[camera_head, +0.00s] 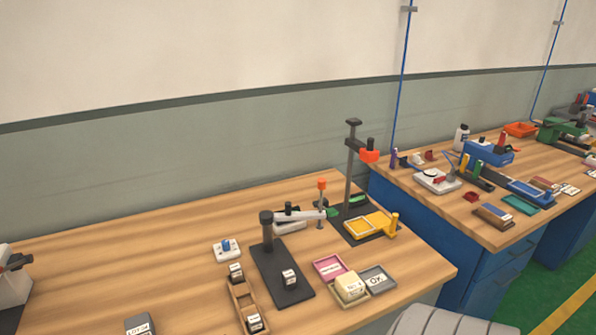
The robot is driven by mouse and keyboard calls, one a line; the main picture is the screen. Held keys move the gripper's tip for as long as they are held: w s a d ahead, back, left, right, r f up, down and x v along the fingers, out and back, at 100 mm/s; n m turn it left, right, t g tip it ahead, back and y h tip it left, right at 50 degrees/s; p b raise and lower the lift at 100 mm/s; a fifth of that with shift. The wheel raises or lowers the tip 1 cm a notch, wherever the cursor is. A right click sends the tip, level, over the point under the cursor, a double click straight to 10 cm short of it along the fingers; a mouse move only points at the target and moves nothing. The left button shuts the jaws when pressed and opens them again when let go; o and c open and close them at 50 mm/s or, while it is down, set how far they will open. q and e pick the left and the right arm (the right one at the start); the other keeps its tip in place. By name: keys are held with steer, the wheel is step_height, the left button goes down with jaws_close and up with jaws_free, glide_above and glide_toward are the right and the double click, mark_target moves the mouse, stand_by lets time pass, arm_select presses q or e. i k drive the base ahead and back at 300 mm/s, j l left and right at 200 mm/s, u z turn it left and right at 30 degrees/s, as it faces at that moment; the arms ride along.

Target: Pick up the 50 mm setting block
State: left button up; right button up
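Several small blocks with white label faces are on the near bench; the labels are too small to read, so I cannot tell which is the 50 mm setting block. One block (290,277) stands on the dark base plate (270,262) of a stand with a black post. Another block (236,271) is at the far end of a wooden rack (243,299), and a third block (255,322) is at its near end. Neither of my grippers is in view.
A pink tray (330,257), a grey tray (390,284) and a tan tray holding a pale block (350,287) sit near the bench's right edge. A tall stand (352,180) rises behind. The bench's left part is mostly clear. A second bench (470,215) stands right.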

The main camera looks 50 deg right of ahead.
mark_target(289, 278)
steer(key=z, duration=1.75)
